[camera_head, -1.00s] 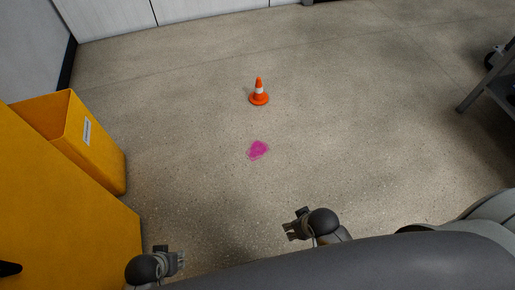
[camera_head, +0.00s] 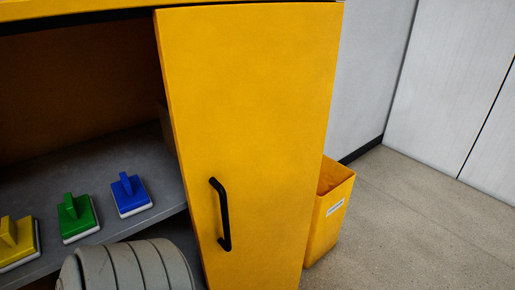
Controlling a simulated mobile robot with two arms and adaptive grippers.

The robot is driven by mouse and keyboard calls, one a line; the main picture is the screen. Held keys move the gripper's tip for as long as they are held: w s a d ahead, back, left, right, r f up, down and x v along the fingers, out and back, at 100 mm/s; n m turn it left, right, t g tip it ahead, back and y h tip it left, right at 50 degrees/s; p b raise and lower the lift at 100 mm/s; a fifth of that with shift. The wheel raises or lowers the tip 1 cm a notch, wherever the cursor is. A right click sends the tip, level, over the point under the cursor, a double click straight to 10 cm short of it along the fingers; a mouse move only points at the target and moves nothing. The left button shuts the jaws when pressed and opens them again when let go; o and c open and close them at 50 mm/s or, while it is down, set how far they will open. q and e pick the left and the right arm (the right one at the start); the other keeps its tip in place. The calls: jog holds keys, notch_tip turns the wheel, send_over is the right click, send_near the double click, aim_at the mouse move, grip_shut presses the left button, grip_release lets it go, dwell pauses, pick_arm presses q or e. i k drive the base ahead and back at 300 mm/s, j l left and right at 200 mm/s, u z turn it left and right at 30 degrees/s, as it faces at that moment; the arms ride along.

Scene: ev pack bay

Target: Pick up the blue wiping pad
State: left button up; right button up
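The blue wiping pad (camera_head: 131,195) sits on the grey shelf (camera_head: 112,160) inside the yellow cabinet, at the right end of a row of pads. It has a blue handle on top and a white underside. The yellow cabinet door (camera_head: 255,120) with a black handle (camera_head: 222,215) stands open just right of the pad. A grey, ribbed rounded part of my arm shows at the bottom, in front of the shelf. Neither gripper is in view.
A green pad (camera_head: 77,217) and a yellow pad (camera_head: 17,243) sit left of the blue one. A yellow bin (camera_head: 328,215) with a white label stands on the floor behind the door. Open floor (camera_head: 430,230) lies at the right, before white wall panels (camera_head: 455,90).

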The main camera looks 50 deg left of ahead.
aim_at(131, 197)
jog(key=u, duration=0.5)
jog(key=i+u, duration=0.15)
jog(key=u, duration=0.8)
jog(key=i+l+u, duration=0.1)
jog(key=u, duration=0.4)
jog(key=l+u, duration=0.1)
jog(key=u, duration=0.4)
jog(key=i+l+u, duration=0.1)
jog(key=u, duration=0.35)
jog(key=k+l, duration=0.35)
